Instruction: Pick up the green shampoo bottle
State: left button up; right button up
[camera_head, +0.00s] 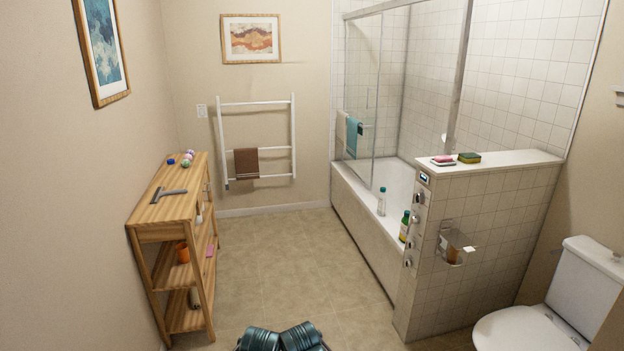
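A green bottle (404,226) with a pale label stands upright on the near part of the bathtub's outer rim, close to the tiled half wall. Its right side is close to the wall's fittings. A clear bottle with a blue cap (382,202) stands farther back on the same rim. Only teal parts of my own arms show at the bottom middle. Neither of my grippers can be made out, and nothing of mine is near the bottles.
The bathtub (362,216) has a glass screen. The tiled half wall (480,240) stands right of the bottle, with a toilet (535,325) beyond it. A wooden shelf (150,215) is at left. The tiled floor (285,265) between is clear.

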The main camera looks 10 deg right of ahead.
aim_at(403, 235)
jog(key=i+j+z, duration=0.2)
jog(key=i+z, duration=0.25)
jog(key=i+j+z, duration=0.4)
jog(key=i, duration=0.25)
jog(key=i+j+z, duration=0.45)
jog(key=j, duration=0.15)
jog(key=i+j+z, duration=0.4)
jog(key=i+j, duration=0.15)
jog(key=i+j+z, duration=0.2)
jog(key=j, duration=0.3)
jog(key=i+j+z, duration=0.25)
jog(key=i+j, duration=0.05)
jog(key=j, duration=0.1)
